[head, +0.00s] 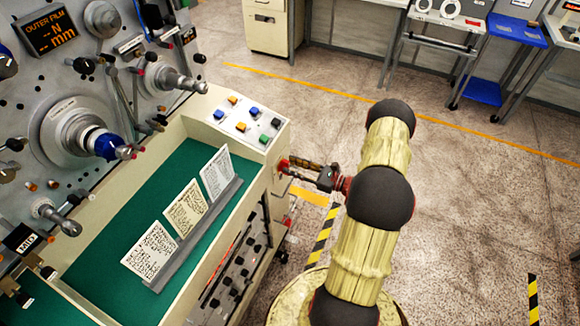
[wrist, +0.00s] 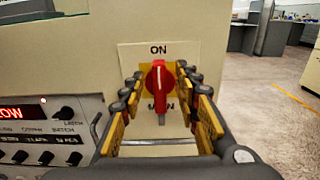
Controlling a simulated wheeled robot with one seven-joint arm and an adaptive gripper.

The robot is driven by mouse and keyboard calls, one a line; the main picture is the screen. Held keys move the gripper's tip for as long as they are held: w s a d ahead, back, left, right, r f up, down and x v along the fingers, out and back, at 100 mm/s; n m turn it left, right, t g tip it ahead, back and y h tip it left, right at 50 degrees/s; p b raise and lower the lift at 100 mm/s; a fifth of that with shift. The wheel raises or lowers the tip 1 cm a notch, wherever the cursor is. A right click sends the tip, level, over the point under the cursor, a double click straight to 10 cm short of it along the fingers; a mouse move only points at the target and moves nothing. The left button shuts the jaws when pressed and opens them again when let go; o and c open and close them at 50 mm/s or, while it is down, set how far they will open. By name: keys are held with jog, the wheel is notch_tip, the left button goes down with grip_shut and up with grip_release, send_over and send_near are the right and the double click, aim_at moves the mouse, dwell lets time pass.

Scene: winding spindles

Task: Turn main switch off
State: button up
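The main switch (wrist: 158,85) is a red rotary knob on a yellow square and a pale plate marked ON above. In the wrist view its handle stands upright, with the long end pointing down over a partly covered lower label. In the head view the switch (head: 283,165) shows as a small red spot on the end face of the machine's console. My gripper (wrist: 160,90) is open, with one finger on each side of the knob. I cannot tell whether the fingers touch it. In the head view my gripper (head: 300,168) reaches the console from the right.
The console top holds several coloured buttons (head: 247,118). A control panel (wrist: 45,135) with black knobs and a lit display is at the left of the wrist view. Printed cards (head: 183,207) stand on the green tray (head: 120,215). Open floor (head: 470,220) lies to the right.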

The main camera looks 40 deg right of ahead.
jog(key=shift+w+a, duration=0.25)
jog(key=shift+w, duration=0.35)
jog(key=c, duration=0.3)
jog(key=c, duration=0.4)
grip_shut()
